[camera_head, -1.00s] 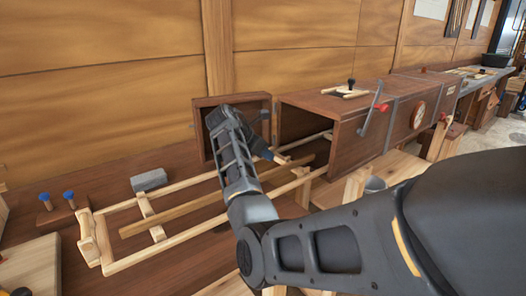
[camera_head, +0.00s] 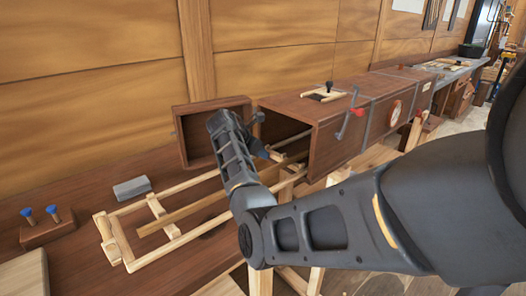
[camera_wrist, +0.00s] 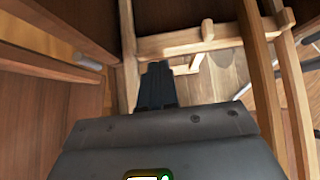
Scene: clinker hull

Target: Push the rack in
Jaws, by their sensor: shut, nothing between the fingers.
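The rack (camera_head: 125,257) is a pale wooden frame with long rails and crosspieces. Its far end lies inside the open mouth of a long dark wooden box (camera_head: 335,147); its near end sticks out to the left over the bench. A long brown stave (camera_head: 190,212) lies along the rack. My gripper (camera_head: 274,154) is shut and empty, low by the rack just outside the box mouth. In the wrist view the fingertips (camera_wrist: 157,75) are close to a crosspiece of the rack (camera_wrist: 190,42); I cannot tell if they touch.
An open box-like door (camera_head: 212,104) stands left of the mouth. A lever with a red knob (camera_head: 358,112) is on the box's side. Trestle legs stand below.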

